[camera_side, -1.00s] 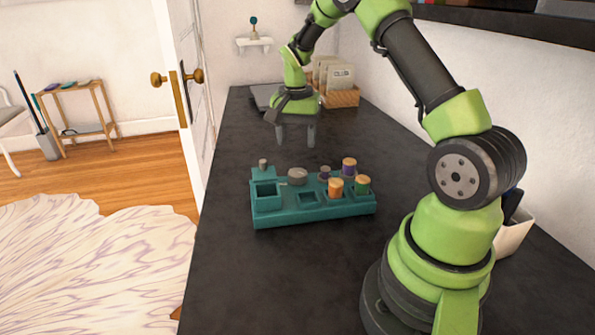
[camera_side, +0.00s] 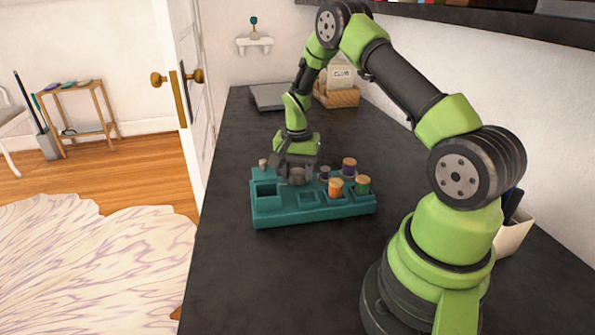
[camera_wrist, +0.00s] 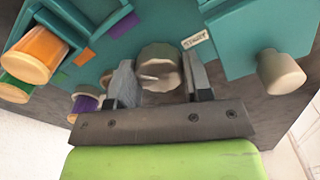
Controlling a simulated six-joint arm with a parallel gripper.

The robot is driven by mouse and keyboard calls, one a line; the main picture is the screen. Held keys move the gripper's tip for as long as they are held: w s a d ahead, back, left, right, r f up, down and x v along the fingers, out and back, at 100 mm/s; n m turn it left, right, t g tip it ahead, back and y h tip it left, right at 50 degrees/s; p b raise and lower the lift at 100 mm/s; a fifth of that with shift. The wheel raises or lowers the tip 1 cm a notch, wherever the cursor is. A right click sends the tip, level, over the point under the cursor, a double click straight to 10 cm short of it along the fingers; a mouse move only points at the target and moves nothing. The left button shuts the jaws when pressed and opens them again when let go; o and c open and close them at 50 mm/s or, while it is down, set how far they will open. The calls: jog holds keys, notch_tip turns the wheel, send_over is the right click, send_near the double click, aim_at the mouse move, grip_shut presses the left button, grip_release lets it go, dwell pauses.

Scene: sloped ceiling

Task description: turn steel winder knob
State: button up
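The steel winder knob (camera_wrist: 160,72) is a round, grey, ridged knob on the teal tray (camera_side: 280,217). In the side view the knob (camera_side: 297,177) is at the tray's back edge, partly hidden by my gripper (camera_side: 296,173). In the wrist view my gripper (camera_wrist: 160,84) points down at the knob, with one finger on each side of it. The fingers stand apart, close to the knob's sides; firm contact does not show, and the gripper looks open around it.
A small pale peg (camera_wrist: 282,72) stands on the tray beside the knob. Orange-topped (camera_side: 335,187), green-sided (camera_side: 362,185) and purple (camera_side: 349,165) spools stand on the tray's right part. A small label (camera_wrist: 195,40) lies near the knob. The dark counter left of the tray is clear.

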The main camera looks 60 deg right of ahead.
jog(key=shift+c, duration=0.8)
jog(key=n, duration=0.8)
jog(key=shift+n, duration=0.3)
jog(key=n, duration=0.4)
jog(key=shift+n, duration=2.5)
